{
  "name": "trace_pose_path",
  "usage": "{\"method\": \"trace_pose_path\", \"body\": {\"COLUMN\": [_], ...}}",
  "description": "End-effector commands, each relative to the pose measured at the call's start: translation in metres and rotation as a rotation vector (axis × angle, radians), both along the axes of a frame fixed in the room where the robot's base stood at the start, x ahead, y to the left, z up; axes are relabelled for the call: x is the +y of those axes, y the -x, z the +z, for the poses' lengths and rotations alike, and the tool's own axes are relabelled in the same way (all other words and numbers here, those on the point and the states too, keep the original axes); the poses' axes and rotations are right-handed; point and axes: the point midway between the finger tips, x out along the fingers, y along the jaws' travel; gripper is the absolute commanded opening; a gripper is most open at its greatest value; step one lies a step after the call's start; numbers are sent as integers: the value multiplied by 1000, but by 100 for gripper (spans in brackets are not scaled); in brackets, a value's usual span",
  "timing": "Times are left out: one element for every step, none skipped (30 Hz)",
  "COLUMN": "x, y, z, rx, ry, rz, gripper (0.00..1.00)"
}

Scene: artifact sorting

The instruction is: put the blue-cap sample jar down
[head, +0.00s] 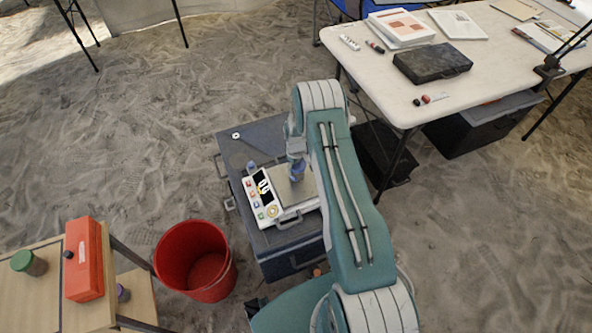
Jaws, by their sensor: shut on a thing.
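My teal arm reaches over the dark grey case and bends down at its far end. My gripper (296,169) shows only small and partly hidden below the wrist, over the grey plate of a white device. It is shut on the blue-cap sample jar; the jar's outline is hard to separate from the gripper. I cannot tell whether the jar touches the plate. The white device (287,213), with a dark display and coloured buttons, lies on the dark grey case (258,133). A small bluish object (251,167) stands beside the device's upper left edge.
A red bucket (222,287) stands left of the case. At lower left, a wooden table (45,311) holds a red box (84,262) and a green-cap jar (28,263). A white table (489,72) with a black case (433,63) is at upper right. Sandy floor lies between.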

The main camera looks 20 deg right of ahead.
Motion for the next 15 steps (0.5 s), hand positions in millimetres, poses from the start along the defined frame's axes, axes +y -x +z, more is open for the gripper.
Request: {"method": "trace_pose_path", "body": {"x": [1, 1, 1, 1, 1, 0, 1, 1, 1, 1, 1, 1, 1, 1, 1], "y": [1, 2, 1, 1, 0, 0, 0, 0, 0, 1, 1, 1, 1, 1, 1], "z": [-10, -14, -18, -19, -20, -19, -19, -19, -19, -19, -19, -20, -20, -20, -20], "rx": [4, 4, 2, 1, 0, 0, 0, 0, 0, 0, 0, 1, 1, 1, 1], "ry": [-1, 0, 0, -1, 0, 0, 0, 0, 0, 0, 0, 0, 0, 0, -1], "rz": [0, 0, 0, 0, 0, 0, 0, 0, 0, 0, 0, 0, 0, 0, 0], "gripper": [26, 26, 26, 26, 26, 26, 26, 26, 26, 26, 26, 92, 100, 100, 100]}}
